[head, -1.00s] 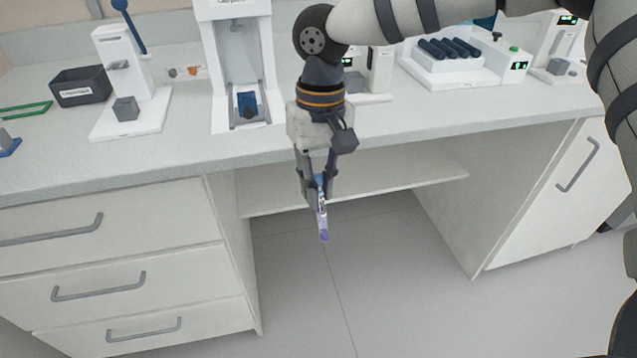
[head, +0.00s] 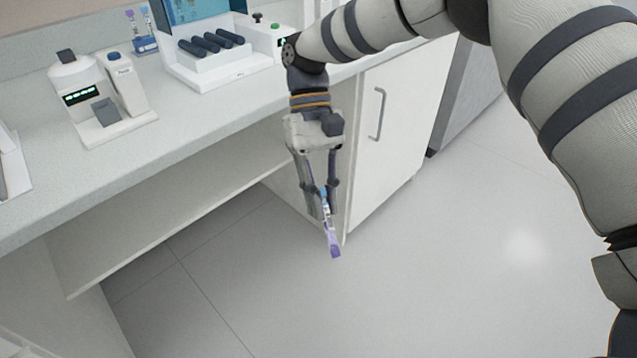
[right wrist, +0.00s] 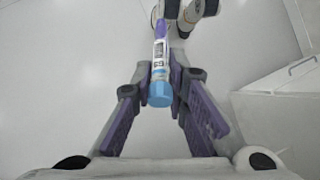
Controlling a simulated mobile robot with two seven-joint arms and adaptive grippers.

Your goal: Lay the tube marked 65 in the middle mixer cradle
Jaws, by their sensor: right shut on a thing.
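My right gripper (head: 325,205) is shut on a tube (head: 332,235) with a purple end and a blue end. It holds the tube tilted in the air, in front of the counter and above the floor. In the right wrist view the tube (right wrist: 160,65) sits between the fingertips, blue end toward the camera. Its label shows printed digits that look like 65. The mixer (head: 215,62) stands on the counter, a white device with several dark cradles side by side. The cradles look empty. My left gripper is out of view.
A white device with a green display (head: 97,100) stands on the counter left of the mixer. A small blue rack with tubes (head: 145,44) is behind. A cabinet door with a handle (head: 380,113) is below the counter. The floor (head: 450,260) is clear.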

